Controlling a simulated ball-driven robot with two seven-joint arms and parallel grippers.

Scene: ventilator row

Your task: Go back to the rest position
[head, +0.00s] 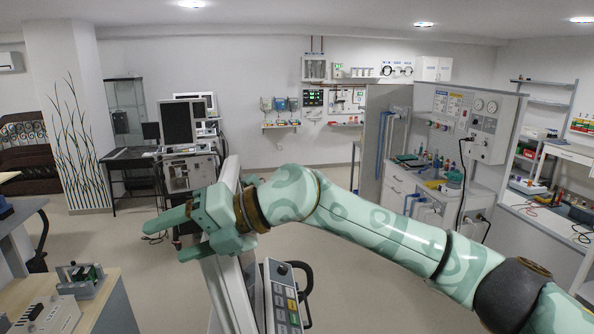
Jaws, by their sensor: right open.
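My right arm reaches in from the right edge across the middle of the head view. Its pale green right gripper (163,242) points left, with the two fingers apart and nothing visible between them. Its wrist is in front of a tall pale panel (230,285) of a machine close to me, and hides part of it. I cannot tell whether they touch. A dark keypad (285,298) with pale and yellow buttons is on that machine, below my forearm. My left gripper is not in view.
A ventilator with a dark screen (178,123) stands behind the gripper, beside a dark table (130,154). A wooden bench (98,298) with small devices is at lower left. A grey partition (372,140) and equipment benches are at right. Open floor (320,175) lies in the middle.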

